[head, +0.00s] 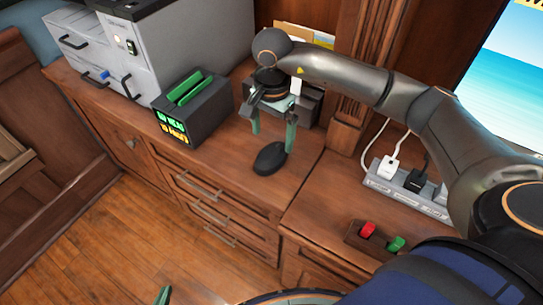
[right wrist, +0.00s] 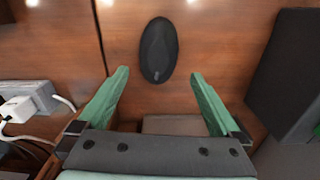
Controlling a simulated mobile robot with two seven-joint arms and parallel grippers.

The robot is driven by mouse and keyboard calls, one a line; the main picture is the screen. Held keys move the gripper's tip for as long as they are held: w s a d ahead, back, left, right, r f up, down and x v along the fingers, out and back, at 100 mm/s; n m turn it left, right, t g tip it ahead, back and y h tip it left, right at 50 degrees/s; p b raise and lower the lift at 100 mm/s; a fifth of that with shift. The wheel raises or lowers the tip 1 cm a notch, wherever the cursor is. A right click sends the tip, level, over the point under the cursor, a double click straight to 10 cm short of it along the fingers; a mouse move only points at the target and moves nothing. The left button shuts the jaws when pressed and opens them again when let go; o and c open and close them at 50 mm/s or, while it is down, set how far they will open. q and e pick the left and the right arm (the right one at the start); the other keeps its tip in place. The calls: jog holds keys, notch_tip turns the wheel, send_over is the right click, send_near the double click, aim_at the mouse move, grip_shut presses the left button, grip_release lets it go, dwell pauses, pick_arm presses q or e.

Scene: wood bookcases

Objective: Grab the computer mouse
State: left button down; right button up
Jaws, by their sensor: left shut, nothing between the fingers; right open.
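The computer mouse (head: 270,158) is black and oval and lies on the wooden cabinet top. It also shows in the right wrist view (right wrist: 158,50), just beyond the fingertips and centred between them. My right gripper (head: 273,142) is above and behind the mouse, pointing down with its green fingers spread. In the right wrist view my right gripper (right wrist: 160,73) is open with nothing between the fingers. Of my left gripper (head: 162,296) only a green tip shows at the bottom edge of the head view, shut and well away from the mouse.
A black box with green and orange digits (head: 193,108) stands left of the mouse. A grey cabinet (head: 185,45) is behind it. A power strip (head: 405,188) with plugs and a red-and-green switch block (head: 368,240) lie to the right. The wood around the mouse is clear.

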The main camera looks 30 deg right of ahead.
aim_at(271, 152)
jog(key=shift+s+a+f, duration=0.1)
jog(key=shift+f, duration=0.9)
jog(key=shift+s+a+f, duration=0.1)
jog(key=shift+s+f, duration=0.05)
jog(key=shift+f, duration=0.9)
jog(key=shift+s+a+f, duration=0.1)
jog(key=shift+f, duration=0.9)
jog(key=shift+r, duration=0.1)
jog(key=c, duration=1.2)
jog(key=shift+c, duration=0.2)
